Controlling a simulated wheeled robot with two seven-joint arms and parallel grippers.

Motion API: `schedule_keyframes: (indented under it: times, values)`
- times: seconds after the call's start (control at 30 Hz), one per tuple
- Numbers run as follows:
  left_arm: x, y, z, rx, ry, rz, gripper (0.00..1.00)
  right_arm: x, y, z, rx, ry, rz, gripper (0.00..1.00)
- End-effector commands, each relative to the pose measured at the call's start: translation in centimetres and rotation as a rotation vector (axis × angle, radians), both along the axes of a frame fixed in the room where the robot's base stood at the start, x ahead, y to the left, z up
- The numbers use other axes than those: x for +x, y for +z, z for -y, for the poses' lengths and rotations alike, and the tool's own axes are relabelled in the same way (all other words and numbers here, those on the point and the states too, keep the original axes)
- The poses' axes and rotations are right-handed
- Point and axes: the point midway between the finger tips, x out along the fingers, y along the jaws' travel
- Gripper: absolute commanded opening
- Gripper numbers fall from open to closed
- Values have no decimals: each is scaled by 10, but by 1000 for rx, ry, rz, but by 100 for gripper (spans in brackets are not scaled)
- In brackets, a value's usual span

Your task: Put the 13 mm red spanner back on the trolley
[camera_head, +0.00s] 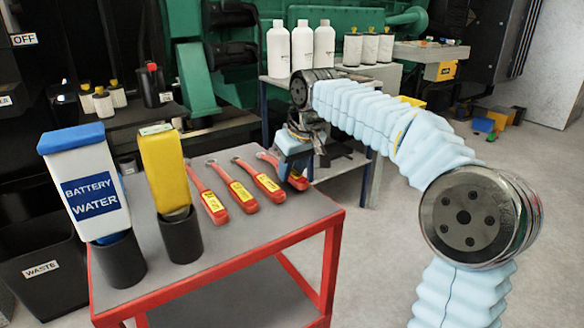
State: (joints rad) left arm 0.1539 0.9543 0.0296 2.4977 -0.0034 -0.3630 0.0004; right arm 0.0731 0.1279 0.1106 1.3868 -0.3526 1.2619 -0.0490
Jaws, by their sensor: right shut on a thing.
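The red trolley (222,262) with a grey top stands at front left. Three red spanners with yellow labels lie side by side on it: a left one (213,203), a middle one (241,192) and a right one (267,184). A further red spanner (298,183) is at the trolley's far right edge, partly hidden by my right gripper (293,165). My right gripper is shut on this spanner; whether it touches the trolley top is unclear. The sizes on the labels are too small to read. My left gripper is not in view.
A battery water bottle (90,190) and a yellow bottle (165,170) stand in dark holders on the trolley's left side. Behind, a bench (385,75) bears white bottles (302,47) and filters. A waste bin (45,275) is at left.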

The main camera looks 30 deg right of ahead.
Motion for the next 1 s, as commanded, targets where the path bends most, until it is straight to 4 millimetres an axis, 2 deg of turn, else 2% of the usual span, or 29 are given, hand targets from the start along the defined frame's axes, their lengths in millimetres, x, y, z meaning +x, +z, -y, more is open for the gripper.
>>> schedule_keyframes:
  times: [0.3,0.33,0.5,0.77,1.0]
  values:
    - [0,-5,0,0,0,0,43,0,-7,0,0,0,1,0]
    - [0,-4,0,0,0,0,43,0,-6,0,0,0,1,34]
    - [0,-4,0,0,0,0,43,0,-6,0,0,0,1,60]
    - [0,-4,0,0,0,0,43,0,-6,0,0,0,-1,61]
    - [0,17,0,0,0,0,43,0,15,0,0,0,0,61]
